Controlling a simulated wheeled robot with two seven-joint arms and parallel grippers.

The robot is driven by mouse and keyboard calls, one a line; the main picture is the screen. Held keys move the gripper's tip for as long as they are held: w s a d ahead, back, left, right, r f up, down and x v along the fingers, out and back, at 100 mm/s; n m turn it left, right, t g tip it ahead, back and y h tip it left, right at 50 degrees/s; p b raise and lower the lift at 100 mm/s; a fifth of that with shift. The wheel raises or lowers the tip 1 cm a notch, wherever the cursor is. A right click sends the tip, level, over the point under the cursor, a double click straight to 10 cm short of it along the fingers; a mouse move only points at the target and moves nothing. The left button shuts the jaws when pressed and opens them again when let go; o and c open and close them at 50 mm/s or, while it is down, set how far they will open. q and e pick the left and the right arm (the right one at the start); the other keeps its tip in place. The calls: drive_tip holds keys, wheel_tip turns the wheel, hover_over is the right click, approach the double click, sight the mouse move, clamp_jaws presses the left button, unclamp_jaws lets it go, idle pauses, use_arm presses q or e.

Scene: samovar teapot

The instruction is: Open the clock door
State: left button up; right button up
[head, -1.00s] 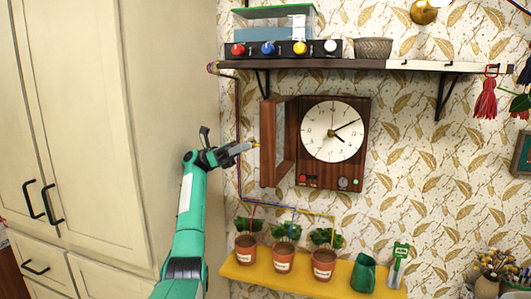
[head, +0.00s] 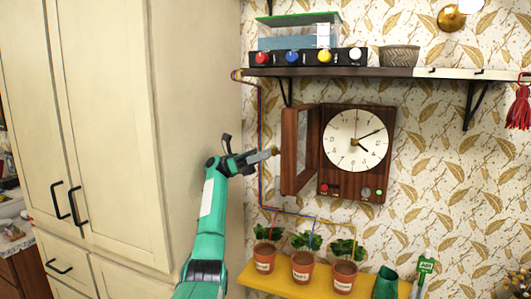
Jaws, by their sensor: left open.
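The wooden wall clock (head: 372,185) with a round white dial (head: 354,141) hangs on the wall right of centre. Its wood-framed door (head: 296,150) stands swung open to the left, hinged at the clock's left side. My left gripper (head: 275,152) is just left of the door, at about the height of its middle. It looks apart from the door, though the gap in depth is hard to judge. The gripper is open and holds nothing; its fingers show nearly edge-on. My right gripper is not in view.
A shelf (head: 392,72) above the clock carries a row of coloured buttons (head: 308,57) and a bowl (head: 399,56). Below, a yellow shelf (head: 270,280) holds potted plants (head: 303,264). A cream cabinet (head: 190,100) stands left. Wires (head: 261,150) run down the wall near my gripper.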

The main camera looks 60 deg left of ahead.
use_arm(q)
wheel_tip(320, 180, up, 20)
idle(1.0)
